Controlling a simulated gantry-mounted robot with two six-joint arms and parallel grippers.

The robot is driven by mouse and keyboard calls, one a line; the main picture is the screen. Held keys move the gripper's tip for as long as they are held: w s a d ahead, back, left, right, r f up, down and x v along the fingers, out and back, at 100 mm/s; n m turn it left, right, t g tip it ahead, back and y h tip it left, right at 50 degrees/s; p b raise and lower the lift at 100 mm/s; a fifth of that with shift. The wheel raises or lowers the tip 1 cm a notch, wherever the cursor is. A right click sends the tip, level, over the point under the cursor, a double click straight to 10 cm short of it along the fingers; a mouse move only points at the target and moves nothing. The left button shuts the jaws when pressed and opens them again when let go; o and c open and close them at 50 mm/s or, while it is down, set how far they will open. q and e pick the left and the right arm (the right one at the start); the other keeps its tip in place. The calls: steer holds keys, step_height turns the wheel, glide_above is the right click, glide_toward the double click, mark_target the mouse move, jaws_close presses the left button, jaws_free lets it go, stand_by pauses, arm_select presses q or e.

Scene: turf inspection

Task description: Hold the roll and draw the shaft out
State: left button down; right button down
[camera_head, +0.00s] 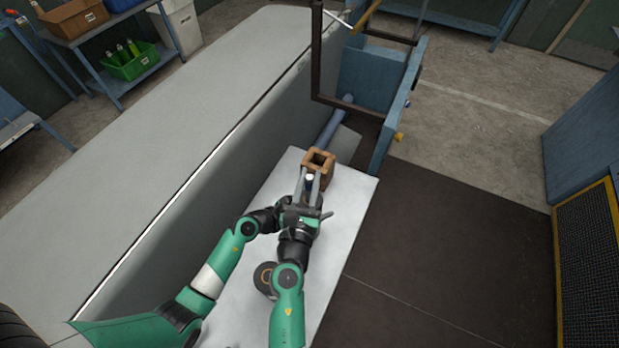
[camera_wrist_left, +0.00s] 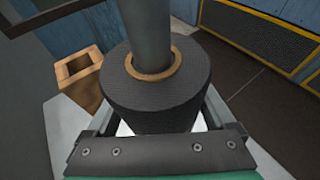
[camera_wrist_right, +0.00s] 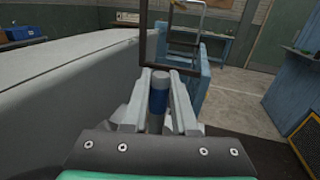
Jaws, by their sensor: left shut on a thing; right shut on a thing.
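The dark roll (camera_wrist_left: 150,104) with a tan core sits between the fingers of my left gripper (camera_wrist_left: 160,118) in the left wrist view. The grey shaft (camera_wrist_left: 153,32) stands in the core and runs up out of the picture. My right gripper (camera_wrist_right: 159,100) is shut on the shaft; its grey end with a blue band (camera_wrist_right: 158,104) shows between the fingers in the right wrist view. In the head view my right gripper (camera_head: 310,184) hides most of the roll and the shaft. My left gripper there is mostly hidden.
A wooden box-shaped block (camera_head: 318,165) stands beyond the grippers on the white table (camera_head: 350,190). A blue frame (camera_head: 390,105) rises behind it. A dark round thing with a tan ring (camera_head: 266,279) lies between my arms, partly covered. A long grey surface (camera_head: 140,150) is left.

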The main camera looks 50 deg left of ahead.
steer(key=c, duration=1.2)
jaws_free()
jaws_close()
steer(key=shift+r, duration=0.1)
step_height(320, 180, up, 26)
stand_by(1.3)
